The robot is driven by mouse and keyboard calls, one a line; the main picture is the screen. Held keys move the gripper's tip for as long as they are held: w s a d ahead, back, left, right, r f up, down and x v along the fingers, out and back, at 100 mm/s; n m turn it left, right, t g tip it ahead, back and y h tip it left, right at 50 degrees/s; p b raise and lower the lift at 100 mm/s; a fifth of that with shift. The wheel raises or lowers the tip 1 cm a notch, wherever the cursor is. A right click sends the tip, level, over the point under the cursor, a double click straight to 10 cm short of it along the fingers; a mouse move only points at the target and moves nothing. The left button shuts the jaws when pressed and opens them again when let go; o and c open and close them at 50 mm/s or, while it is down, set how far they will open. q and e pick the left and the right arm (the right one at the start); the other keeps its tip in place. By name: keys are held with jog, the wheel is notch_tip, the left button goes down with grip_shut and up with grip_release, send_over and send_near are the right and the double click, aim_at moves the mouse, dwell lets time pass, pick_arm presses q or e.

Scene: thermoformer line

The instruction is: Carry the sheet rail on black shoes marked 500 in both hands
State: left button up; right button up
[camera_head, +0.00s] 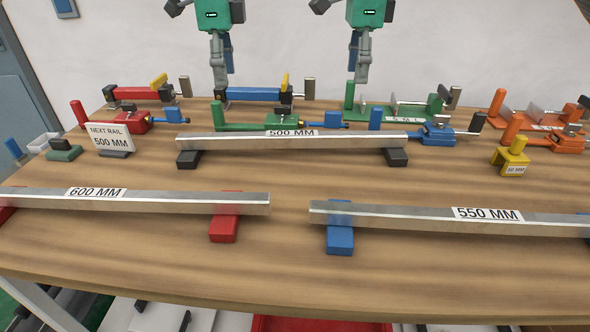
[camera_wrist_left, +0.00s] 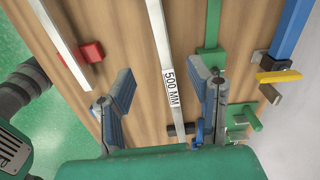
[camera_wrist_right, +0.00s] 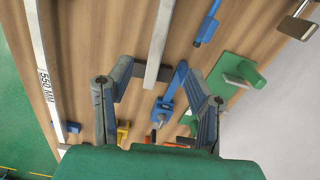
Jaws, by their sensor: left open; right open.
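The silver sheet rail labelled 500 MM (camera_head: 345,141) lies across the table on two black shoes, the left shoe (camera_head: 188,159) and the right shoe (camera_head: 396,158). My left gripper (camera_head: 224,62) hangs open, fingers down, above the rail's left part. In the left wrist view, the rail (camera_wrist_left: 161,45) runs between its spread fingers. My right gripper (camera_head: 357,62) is open and empty above the rail's right part. In the right wrist view, the rail's end (camera_wrist_right: 160,45) shows between its open fingers. Neither gripper appears to touch the rail.
In front lie a 600 MM rail (camera_head: 150,202) on red shoes and a 550 MM rail (camera_head: 430,216) on blue shoes. Coloured clamps crowd the back, including a green one (camera_head: 235,122) and a blue one (camera_head: 440,134). A NEXT RAIL 500 MM card (camera_head: 110,138) stands left; a yellow block (camera_head: 512,152) stands right.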

aim_at(229, 134)
pick_arm(q)
jog(key=f, duration=0.9)
jog(key=a+f+b, duration=0.1)
jog(key=f, duration=0.4)
jog(key=shift+f, duration=0.3)
pick_arm(e)
jog(key=f, duration=0.9)
jog(key=a+f, duration=0.1)
jog(key=f, duration=0.4)
jog(key=shift+f, duration=0.2)
pick_arm(q)
jog(key=shift+d+f, duration=0.2)
jog(key=shift+f, duration=0.45)
pick_arm(e)
jog(key=shift+d+f, duration=0.2)
jog(key=shift+f, duration=0.5)
pick_arm(q)
jog(key=shift+a, duration=0.1)
grip_shut()
pick_arm(e)
jog(key=shift+a, duration=0.1)
grip_shut()
pick_arm(q)
jog(key=shift+r, duration=0.1)
pick_arm(e)
jog(key=shift+r, duration=0.1)
